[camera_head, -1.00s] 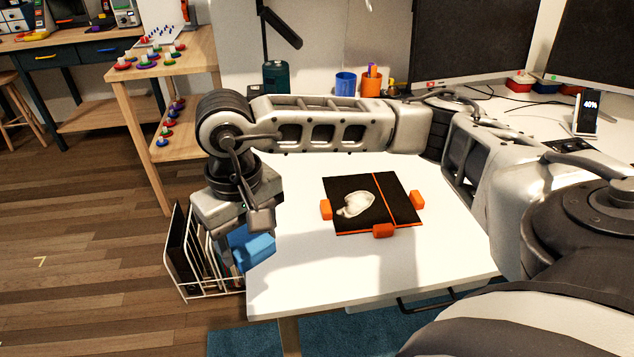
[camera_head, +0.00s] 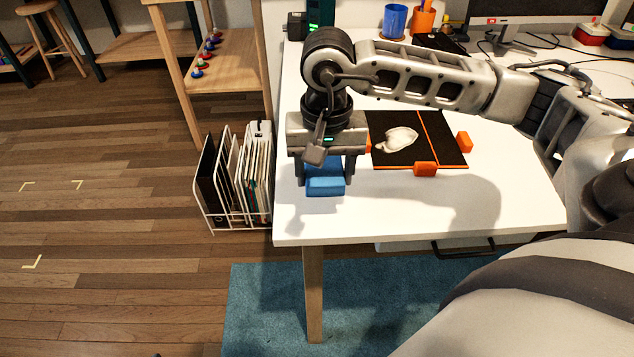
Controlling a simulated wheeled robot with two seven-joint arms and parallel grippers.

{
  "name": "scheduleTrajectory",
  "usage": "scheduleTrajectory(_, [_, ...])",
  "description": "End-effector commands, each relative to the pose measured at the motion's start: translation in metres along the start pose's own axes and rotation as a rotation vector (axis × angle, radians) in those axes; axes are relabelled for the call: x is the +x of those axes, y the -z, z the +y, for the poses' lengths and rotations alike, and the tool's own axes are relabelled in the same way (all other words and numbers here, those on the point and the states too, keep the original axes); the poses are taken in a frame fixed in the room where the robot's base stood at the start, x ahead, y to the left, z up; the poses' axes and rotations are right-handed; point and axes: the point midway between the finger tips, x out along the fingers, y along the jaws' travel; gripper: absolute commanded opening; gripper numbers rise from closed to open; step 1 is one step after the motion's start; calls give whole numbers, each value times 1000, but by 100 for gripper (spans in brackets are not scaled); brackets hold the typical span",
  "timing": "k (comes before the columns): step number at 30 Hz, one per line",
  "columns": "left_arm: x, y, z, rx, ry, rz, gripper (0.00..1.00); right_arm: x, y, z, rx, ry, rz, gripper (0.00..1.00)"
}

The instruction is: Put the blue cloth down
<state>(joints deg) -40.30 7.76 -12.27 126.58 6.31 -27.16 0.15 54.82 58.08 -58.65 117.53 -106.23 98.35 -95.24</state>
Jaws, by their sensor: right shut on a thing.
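The blue cloth (camera_head: 325,184) is a small folded block at the left end of the white table (camera_head: 420,216). My right gripper (camera_head: 325,172) points down and is shut on the cloth, with a finger on either side of it. The cloth is at or just above the table top; I cannot tell whether it touches. My left gripper is not in view.
A black mat (camera_head: 447,152) with orange clips and a white object (camera_head: 398,139) lies right of the gripper. A white wire rack (camera_head: 232,222) with folders stands left of the table. Blue (camera_head: 395,20) and orange (camera_head: 423,20) cups stand behind. The table front is clear.

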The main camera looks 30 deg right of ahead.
Motion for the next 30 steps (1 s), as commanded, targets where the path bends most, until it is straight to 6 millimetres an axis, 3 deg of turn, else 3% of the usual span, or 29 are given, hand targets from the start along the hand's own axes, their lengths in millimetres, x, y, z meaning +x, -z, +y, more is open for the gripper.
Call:
scheduleTrajectory(6, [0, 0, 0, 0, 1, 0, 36, 23, 17, -9, 0, 0, 0, 40])
scheduleTrajectory(11, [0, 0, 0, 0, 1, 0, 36, 33, 24, -12, -1, 0, 0, 40])
scheduleTrajectory(17, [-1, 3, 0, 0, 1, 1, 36, 60, 23, -11, 0, -1, -1, 40])
scheduleTrajectory(28, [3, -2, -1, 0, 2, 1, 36, 67, 23, -11, -1, 1, 2, 40])
scheduleTrajectory(29, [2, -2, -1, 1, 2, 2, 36, 66, 23, -11, -1, 1, 2, 61])
scheduleTrajectory(30, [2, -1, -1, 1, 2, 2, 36, 65, 23, -11, -1, 1, 2, 72])
